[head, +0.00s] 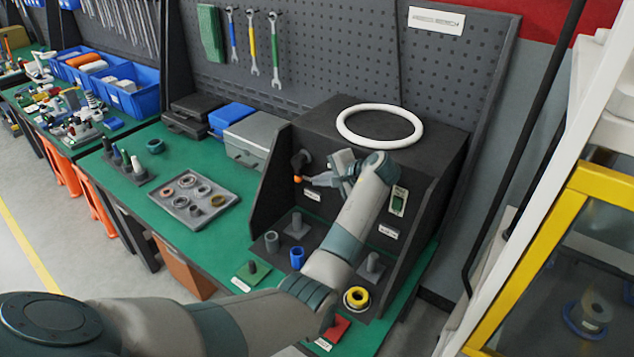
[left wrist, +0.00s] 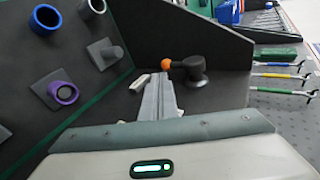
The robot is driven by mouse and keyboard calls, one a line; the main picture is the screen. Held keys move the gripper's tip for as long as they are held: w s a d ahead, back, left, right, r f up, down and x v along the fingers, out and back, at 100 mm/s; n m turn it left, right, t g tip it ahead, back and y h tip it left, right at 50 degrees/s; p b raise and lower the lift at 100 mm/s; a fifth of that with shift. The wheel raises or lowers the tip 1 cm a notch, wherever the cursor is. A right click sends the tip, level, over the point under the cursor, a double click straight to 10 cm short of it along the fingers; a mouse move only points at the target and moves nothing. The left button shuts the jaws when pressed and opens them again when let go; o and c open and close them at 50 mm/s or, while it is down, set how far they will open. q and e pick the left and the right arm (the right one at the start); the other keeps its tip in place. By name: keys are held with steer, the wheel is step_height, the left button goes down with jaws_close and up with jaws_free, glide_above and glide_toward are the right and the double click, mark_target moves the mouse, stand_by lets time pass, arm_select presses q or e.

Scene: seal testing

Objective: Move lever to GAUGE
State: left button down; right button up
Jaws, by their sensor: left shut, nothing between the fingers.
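The lever (head: 299,163) is a black pivot with an orange ball knob (head: 298,179) on the dark front panel of the test bench. In the head view the knob is below the pivot. In the left wrist view the lever (left wrist: 194,68) has its orange knob (left wrist: 167,64) at the left end. My left gripper (head: 312,180) is shut and empty, with its tips right beside the knob; I cannot tell whether they touch. It also shows in the left wrist view (left wrist: 160,80). A white label (head: 312,195) sits below the lever, too small to read. My right gripper is out of view.
A white ring (head: 380,125) lies on top of the bench housing. A dark side wall (head: 268,190) stands left of the lever. Posts, a blue ring (head: 297,258) and a yellow ring (head: 356,298) are on the bench floor. A tray of rings (head: 232,200) is to the left.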

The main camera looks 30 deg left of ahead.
arm_select(q)
steer(key=b+v, duration=0.2)
steer(key=v, duration=0.6)
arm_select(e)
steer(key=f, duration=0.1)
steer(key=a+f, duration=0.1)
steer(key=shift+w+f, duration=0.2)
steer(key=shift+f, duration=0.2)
arm_select(q)
steer(key=shift+r, duration=0.1)
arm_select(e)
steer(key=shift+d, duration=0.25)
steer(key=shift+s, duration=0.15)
